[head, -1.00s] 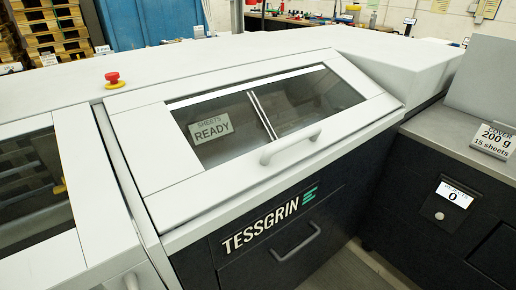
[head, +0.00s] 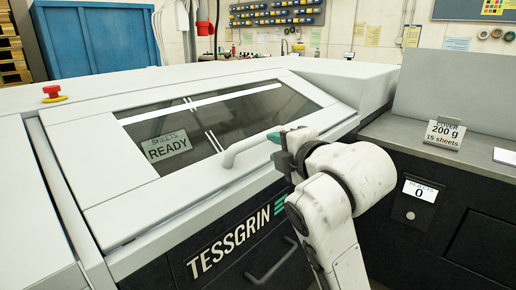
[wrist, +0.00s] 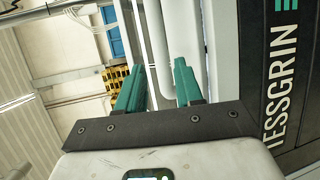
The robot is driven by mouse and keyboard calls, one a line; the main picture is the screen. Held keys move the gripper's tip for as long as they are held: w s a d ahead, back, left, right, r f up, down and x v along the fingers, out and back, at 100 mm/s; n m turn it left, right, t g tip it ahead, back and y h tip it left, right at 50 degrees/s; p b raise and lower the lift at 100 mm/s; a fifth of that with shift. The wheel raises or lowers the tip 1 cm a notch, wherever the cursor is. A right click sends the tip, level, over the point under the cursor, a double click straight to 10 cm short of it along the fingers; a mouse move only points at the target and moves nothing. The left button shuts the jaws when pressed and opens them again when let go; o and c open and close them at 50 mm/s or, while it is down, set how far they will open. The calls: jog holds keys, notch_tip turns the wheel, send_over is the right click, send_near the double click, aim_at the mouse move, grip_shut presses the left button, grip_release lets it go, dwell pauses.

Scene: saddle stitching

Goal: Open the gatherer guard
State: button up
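The gatherer guard (head: 97,160) is the white-framed lid with a dark window on the machine, and it is closed. Its light grey bar handle (head: 240,149) runs along the lower front edge of the lid. My gripper (head: 277,147) is at the right end of this handle in the head view. In the wrist view, my gripper's two teal fingers (wrist: 157,82) are apart, with nothing visibly clamped between them. White bars and panels lie just beyond the fingertips. I cannot tell whether the fingers straddle the handle. My wrist hides the handle's right end.
A red stop button (head: 54,91) stands on the machine's top left. A "sheets ready" sign (head: 167,147) shows behind the window. A dark drawer with a handle (head: 272,262) is below the guard. A grey counter (head: 400,134) with a cover sign (head: 444,134) is at the right.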

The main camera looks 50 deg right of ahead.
aim_at(261, 140)
jog(key=x, duration=1)
jog(key=shift+w+d+b, duration=0.15)
jog(key=shift+w+b, duration=0.15)
jog(key=shift+w, duration=0.05)
jog(key=shift+c, duration=0.5)
grip_shut()
